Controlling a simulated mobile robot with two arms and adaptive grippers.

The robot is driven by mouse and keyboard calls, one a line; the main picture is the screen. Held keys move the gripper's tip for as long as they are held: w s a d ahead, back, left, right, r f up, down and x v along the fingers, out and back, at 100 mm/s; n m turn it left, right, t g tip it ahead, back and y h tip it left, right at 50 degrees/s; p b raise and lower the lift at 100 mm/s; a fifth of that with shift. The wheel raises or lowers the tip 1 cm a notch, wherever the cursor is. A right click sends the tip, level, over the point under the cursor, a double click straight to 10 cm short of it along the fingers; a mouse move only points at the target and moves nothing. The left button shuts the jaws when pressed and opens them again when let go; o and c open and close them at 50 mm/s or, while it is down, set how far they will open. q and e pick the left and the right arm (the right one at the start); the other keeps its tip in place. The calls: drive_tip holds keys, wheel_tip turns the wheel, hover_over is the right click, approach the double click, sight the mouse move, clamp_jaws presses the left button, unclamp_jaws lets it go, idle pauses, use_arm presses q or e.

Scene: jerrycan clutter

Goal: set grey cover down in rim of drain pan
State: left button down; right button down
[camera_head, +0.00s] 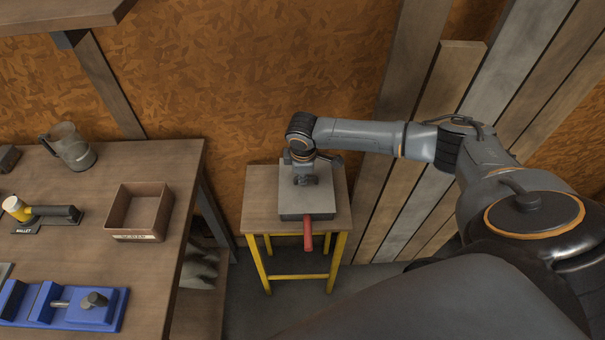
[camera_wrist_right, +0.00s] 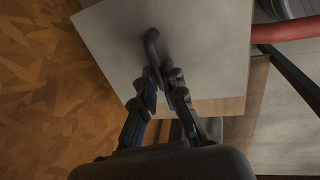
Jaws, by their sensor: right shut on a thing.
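The grey cover (camera_head: 322,197) is a flat square plate above the small wooden stool. It also fills the upper middle of the right wrist view (camera_wrist_right: 205,40), with a dark bent handle (camera_wrist_right: 152,45) on top. My right gripper (camera_head: 306,180) is over the cover, its fingers shut on that handle in the right wrist view (camera_wrist_right: 160,75). A dark edge shows under the cover's front side; I cannot tell whether it is the drain pan's wall. Any pan there is mostly hidden, and so is the cover's contact with it. My left gripper is not in view.
A red bar (camera_head: 308,236) sticks out in front of the cover. The stool (camera_head: 262,190) has yellow legs and stands against the chipboard wall. The left workbench (camera_head: 110,235) holds a brown box (camera_head: 138,211), a clear jug (camera_head: 72,147) and a blue tray (camera_head: 75,307).

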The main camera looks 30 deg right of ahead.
drive_tip(key=shift+f, duration=0.3)
drive_tip(key=c, duration=1.4)
unclamp_jaws()
drive_tip(key=shift+o, duration=0.2)
drive_tip(key=v, duration=1.2)
drive_tip(key=shift+f, duration=0.1)
